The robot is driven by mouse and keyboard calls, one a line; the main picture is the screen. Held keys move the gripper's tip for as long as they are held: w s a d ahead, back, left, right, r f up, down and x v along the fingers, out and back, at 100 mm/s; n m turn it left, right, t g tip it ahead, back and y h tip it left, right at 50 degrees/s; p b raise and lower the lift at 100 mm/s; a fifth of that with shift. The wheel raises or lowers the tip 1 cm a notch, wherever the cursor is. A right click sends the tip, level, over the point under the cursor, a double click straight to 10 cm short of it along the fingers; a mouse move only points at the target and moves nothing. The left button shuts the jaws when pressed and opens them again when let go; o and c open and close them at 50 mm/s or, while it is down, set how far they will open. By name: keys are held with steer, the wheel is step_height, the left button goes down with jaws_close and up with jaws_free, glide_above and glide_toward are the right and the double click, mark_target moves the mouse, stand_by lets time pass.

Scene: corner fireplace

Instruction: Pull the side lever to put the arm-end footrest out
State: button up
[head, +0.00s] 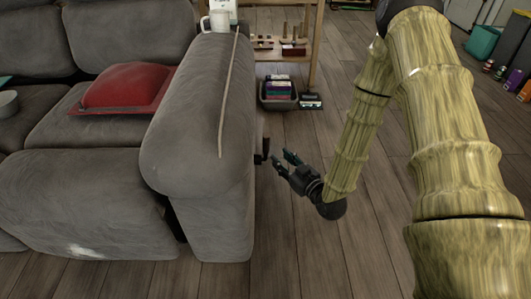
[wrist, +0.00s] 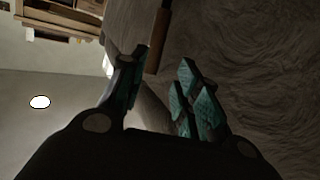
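The grey sofa's near arm (head: 205,120) runs along the left of my arm in the head view. The side lever (head: 264,147), with a brown handle and dark base, stands upright on the arm's outer side. Its handle (wrist: 158,40) also shows in the wrist view, beyond the fingertips. The arm-end footrest (head: 85,205) appears as a padded grey panel lying against the seat front. My gripper (head: 284,161) is open and empty, just right of the lever and apart from it. Its teal-padded fingers (wrist: 162,66) show spread in the wrist view.
A red cushion (head: 122,88) is on the seat. A dark bin (head: 278,95) and wooden shelf (head: 288,45) stand behind.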

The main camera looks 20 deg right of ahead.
mark_target(268, 143)
steer(key=shift+t, duration=0.4)
steer(key=b+x, duration=0.1)
steer(key=x, duration=0.2)
steer(key=b+x, duration=0.2)
steer(key=x, duration=0.1)
steer(key=b+x, duration=0.2)
steer(key=x, duration=0.2)
steer(key=shift+w+d, duration=0.2)
steer(key=shift+d, duration=0.1)
steer(key=shift+w+a+r+b, duration=0.1)
steer(key=shift+w+a+b, duration=0.1)
steer(key=shift+w+b, duration=0.3)
jaws_close()
